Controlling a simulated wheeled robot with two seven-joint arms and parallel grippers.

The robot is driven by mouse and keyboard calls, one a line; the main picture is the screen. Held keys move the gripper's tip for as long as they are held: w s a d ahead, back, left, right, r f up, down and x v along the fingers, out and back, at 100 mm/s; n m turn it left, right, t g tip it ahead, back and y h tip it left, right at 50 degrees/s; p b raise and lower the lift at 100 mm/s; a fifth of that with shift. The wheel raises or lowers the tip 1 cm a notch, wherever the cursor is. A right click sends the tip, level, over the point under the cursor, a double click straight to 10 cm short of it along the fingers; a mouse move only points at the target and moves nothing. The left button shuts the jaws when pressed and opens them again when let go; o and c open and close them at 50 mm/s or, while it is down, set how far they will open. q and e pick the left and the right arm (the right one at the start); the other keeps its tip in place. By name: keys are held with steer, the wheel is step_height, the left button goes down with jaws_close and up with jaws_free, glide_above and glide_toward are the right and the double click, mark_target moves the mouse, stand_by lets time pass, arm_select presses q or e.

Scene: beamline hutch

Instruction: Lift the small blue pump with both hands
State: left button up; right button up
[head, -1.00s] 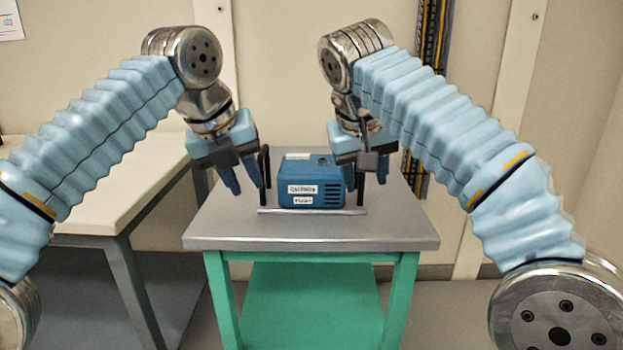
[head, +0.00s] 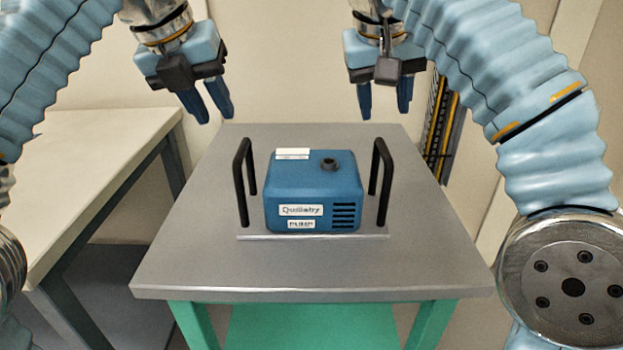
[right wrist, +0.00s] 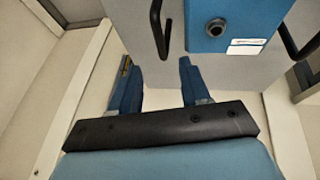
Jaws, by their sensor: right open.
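The small blue pump (head: 314,190) stands upright on a grey bench top, with a white label on its front and a dark round port on top. It sits between a left black handle (head: 239,190) and a right black handle (head: 384,185), both rising from its base plate (head: 310,236). My left gripper (head: 217,117) is open and empty, above and behind the left handle. My right gripper (head: 385,112) is open and empty, above and behind the right handle. In the right wrist view, the pump (right wrist: 235,15) and the right handle (right wrist: 158,30) lie ahead of the open fingers.
The grey bench top (head: 190,262) on green legs is clear around the pump. A pale-topped table (head: 90,165) stands to the left, with a gap between the two. The wall is behind, with a cable run (head: 440,120) at the right.

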mark_target(239, 152)
arm_select(q)
steer(key=x, duration=1.3)
steer(key=shift+w+d+f, duration=0.1)
steer(key=shift+f, duration=0.25)
arm_select(e)
steer(key=x, duration=1.3)
steer(key=shift+w+d+f, duration=0.1)
steer(key=shift+f, duration=0.25)
arm_select(q)
steer(key=c, duration=0.5)
arm_select(e)
steer(key=c, duration=0.5)
arm_select(q)
jaws_close()
arm_select(e)
jaws_close()
arm_select(q)
steer(key=shift+r, duration=0.15)
arm_select(e)
steer(key=shift+r, duration=0.15)
